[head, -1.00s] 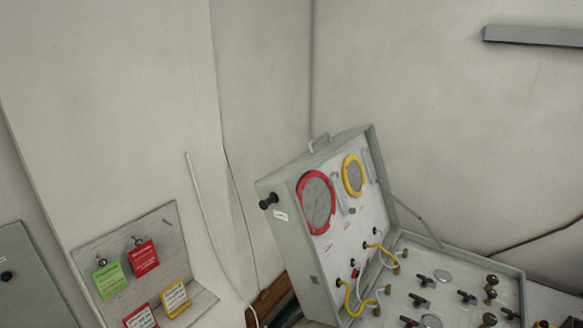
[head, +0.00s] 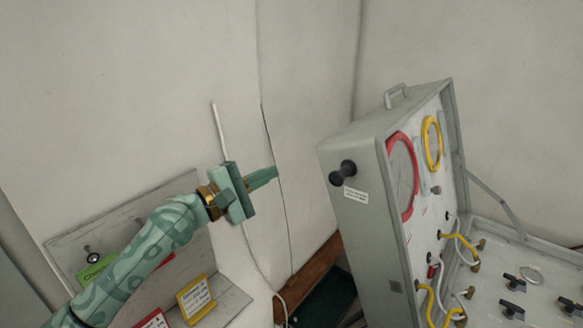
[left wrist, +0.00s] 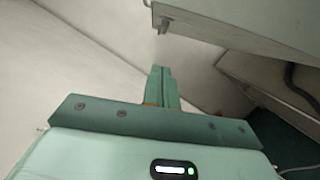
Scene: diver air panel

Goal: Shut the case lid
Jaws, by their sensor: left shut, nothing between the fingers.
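The grey case lid (head: 362,228) stands open and tilted up at the right of the head view. Its inner face carries a red-ringed dial (head: 403,176), a yellow-ringed dial (head: 431,144) and yellow hoses. A black knob (head: 342,173) sticks out of its near side, and a handle (head: 396,96) is on top. The case base (head: 545,262) lies at lower right, partly cut off. My left gripper (head: 276,173) is shut and empty, left of the lid and apart from it. It also shows in the left wrist view (left wrist: 161,70). My right gripper is not in view.
A grey board (head: 135,215) with green, red and yellow tags stands behind my left arm. A white cable (head: 222,125) hangs on the wall. A brown wooden edge (head: 312,272) and a dark green surface (head: 328,300) lie between board and case.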

